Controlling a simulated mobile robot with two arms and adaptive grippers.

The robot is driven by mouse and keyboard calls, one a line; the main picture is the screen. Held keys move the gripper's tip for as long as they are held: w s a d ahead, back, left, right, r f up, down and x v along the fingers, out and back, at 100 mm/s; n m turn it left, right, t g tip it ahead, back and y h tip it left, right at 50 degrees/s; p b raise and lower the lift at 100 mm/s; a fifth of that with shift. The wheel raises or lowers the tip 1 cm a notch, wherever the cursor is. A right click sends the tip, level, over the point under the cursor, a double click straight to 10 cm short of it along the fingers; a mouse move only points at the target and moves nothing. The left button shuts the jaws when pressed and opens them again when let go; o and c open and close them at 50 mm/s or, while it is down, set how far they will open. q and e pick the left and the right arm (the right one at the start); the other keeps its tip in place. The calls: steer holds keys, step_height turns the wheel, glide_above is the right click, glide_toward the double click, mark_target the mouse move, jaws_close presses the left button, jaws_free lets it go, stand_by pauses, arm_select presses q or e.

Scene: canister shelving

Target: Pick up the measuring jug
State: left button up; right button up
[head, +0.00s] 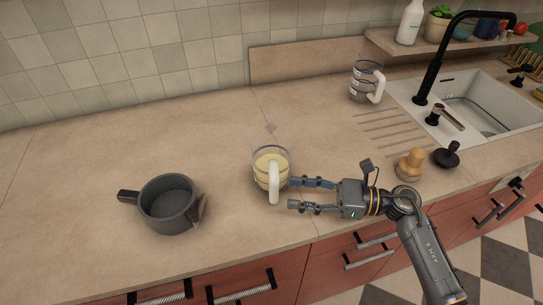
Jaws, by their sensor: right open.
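A clear measuring jug (264,160) with pale yellow contents and a white handle stands upright on the counter, near the middle of the head view. Its handle faces the counter's front edge. My right gripper (291,194) reaches in from the right with its two fingers apart, pointing left at the handle. The fingertips are just right of the handle; whether they touch the jug I cannot tell. A second, similar clear jug (359,83) with a white handle stands farther back, near the sink. My left gripper is not in view.
A dark grey pot (168,205) stands at the left. A wooden knobbed object (410,164) and a black one (447,156) stand behind my right arm. The sink (480,105) with a black tap (431,80) is at the right. The counter's back left is clear.

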mark_target(274, 189)
steer(key=shift+w+a, duration=0.15)
steer(key=shift+a, duration=0.3)
steer(key=shift+w+a+r+p, duration=0.1)
steer(key=shift+a+r+p, duration=0.1)
steer(key=shift+a+p, duration=0.35)
steer(key=shift+a+r+p, duration=0.15)
steer(key=shift+a+p, duration=0.35)
steer(key=shift+p, duration=0.05)
steer(key=shift+w+a+f+p, duration=0.15)
steer(key=shift+a+p, duration=0.15)
steer(key=shift+a, duration=0.3)
steer(key=shift+w+a+p, duration=0.1)
steer(key=shift+a+p, duration=0.2)
steer(key=shift+a, duration=0.3)
steer(key=shift+a+f, duration=0.1)
steer(key=shift+a, duration=0.35)
steer(key=shift+f, duration=0.1)
jaws_close()
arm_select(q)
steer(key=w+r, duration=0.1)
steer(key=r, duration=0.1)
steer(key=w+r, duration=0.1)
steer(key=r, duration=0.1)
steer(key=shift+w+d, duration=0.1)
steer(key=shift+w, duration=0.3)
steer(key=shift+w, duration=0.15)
